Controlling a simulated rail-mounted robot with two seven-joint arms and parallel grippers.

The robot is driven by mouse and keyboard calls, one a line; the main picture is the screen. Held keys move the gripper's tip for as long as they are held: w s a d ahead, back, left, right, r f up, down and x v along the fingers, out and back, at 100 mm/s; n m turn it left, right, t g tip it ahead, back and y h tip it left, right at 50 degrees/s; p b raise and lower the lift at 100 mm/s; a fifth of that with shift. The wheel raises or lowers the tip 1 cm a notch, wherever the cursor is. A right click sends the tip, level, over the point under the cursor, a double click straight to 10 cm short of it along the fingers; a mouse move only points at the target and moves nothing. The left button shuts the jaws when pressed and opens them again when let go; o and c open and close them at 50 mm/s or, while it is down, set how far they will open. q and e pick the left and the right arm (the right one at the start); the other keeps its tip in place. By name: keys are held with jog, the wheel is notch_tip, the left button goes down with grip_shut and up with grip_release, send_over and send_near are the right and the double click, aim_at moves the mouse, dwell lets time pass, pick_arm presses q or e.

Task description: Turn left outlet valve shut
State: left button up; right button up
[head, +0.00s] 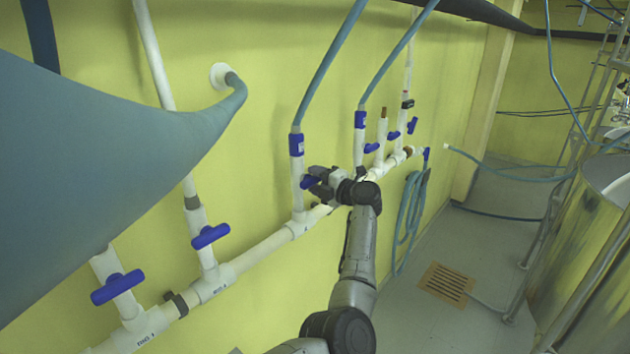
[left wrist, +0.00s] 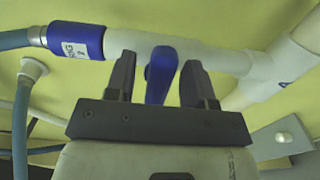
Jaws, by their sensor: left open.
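A blue valve handle (head: 309,183) sits on a white upright pipe below a blue hose collar (head: 297,144). My left gripper (head: 320,182) reaches it from the right. In the left wrist view the same handle (left wrist: 161,72) stands between the two dark fingers of my left gripper (left wrist: 158,84), with a small gap on each side. The gripper is open around the handle, not clamped on it. The white pipe (left wrist: 215,58) runs behind the fingertips, with the labelled blue collar (left wrist: 76,41) to the left. My right gripper is not in view.
More blue valve handles stand at the left (head: 210,236) and lower left (head: 117,287) of the white pipe run (head: 262,248). Others sit farther along, past my gripper (head: 371,147). A coiled hose (head: 408,220) hangs on the yellow wall.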

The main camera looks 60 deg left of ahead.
pick_arm(q)
jog(key=b+v, duration=0.3)
jog(key=v, duration=1)
jog(key=shift+d, duration=0.2)
